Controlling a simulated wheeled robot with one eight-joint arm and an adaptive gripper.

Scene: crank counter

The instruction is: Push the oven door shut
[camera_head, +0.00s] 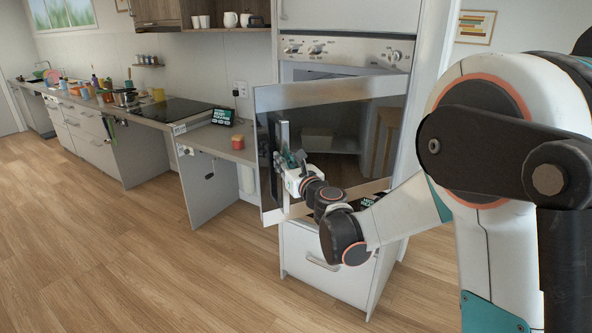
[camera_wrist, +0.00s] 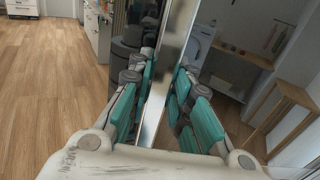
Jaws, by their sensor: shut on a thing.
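The oven door (camera_head: 335,125) is a dark glass panel with bright metal strips along its top and bottom. It stands ajar, its left edge swung out from the oven (camera_head: 345,55), with a vertical metal handle (camera_head: 284,140) near that edge. My gripper (camera_head: 287,160) is at the handle, with the arm reaching in from the right. In the wrist view, my gripper (camera_wrist: 160,85) has its teal-padded fingers on both sides of the upright metal handle (camera_wrist: 168,65), shut on it. The dark glass (camera_wrist: 225,75) beside it reflects the room. The oven's inside is hidden behind the door.
A drawer front (camera_head: 325,265) lies below the door. To the left is a counter with a black hob (camera_head: 175,108), a small screen (camera_head: 223,116) and a red jar (camera_head: 238,142). The wooden floor (camera_head: 150,260) in front is clear.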

